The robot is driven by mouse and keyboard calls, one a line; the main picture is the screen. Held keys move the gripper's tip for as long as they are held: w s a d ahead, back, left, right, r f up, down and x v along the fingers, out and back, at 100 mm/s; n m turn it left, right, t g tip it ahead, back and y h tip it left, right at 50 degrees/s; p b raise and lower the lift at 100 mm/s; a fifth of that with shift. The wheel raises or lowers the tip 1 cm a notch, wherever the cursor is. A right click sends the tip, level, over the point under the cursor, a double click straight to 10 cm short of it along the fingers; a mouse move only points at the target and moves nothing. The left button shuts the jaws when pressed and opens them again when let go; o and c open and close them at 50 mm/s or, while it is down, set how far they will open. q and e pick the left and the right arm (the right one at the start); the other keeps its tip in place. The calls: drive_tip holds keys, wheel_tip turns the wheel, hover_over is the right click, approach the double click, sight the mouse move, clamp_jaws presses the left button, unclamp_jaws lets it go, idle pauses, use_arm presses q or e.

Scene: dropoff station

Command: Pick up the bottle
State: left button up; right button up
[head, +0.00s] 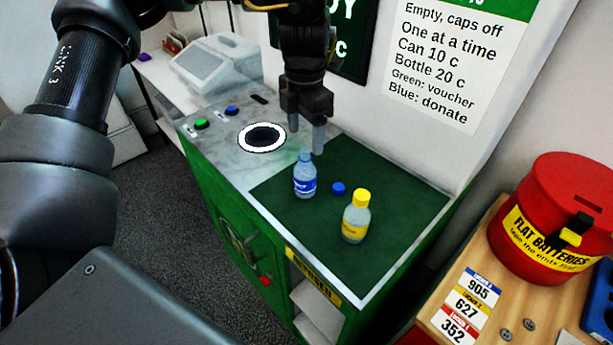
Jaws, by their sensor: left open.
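A clear bottle with a blue label (304,178) stands upright on the dark green mat (400,200) of the machine's top. A second bottle with a yellow cap and yellow label (356,217) stands upright to its right and nearer to me. A loose blue cap (338,188) lies on the mat between them. My left gripper (308,142) points down above the blue-labelled bottle, its fingers apart and empty. The fingertips are close to the bottle's top; I cannot tell whether they touch it. My right gripper is not in view.
A round opening with a white ring (262,138) is in the grey top left of the mat. Green (201,124) and blue (231,110) buttons are beyond it. A red battery bin (555,215) stands on a wooden table at the right. A sign wall rises behind the mat.

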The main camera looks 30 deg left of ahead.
sight(305, 159)
use_arm(q)
wheel_tip(305, 159, down, 7)
drive_tip(key=p, duration=0.2)
drive_tip(key=shift+a+f+p, duration=0.1)
drive_tip(key=shift+f+p, duration=0.1)
drive_tip(key=shift+p, duration=0.1)
drive_tip(key=shift+f, duration=0.25)
drive_tip(key=c, duration=1.3)
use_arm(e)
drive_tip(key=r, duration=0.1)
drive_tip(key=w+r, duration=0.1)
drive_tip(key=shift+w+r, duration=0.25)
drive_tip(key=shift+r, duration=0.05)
use_arm(q)
drive_tip(key=shift+r, duration=0.1)
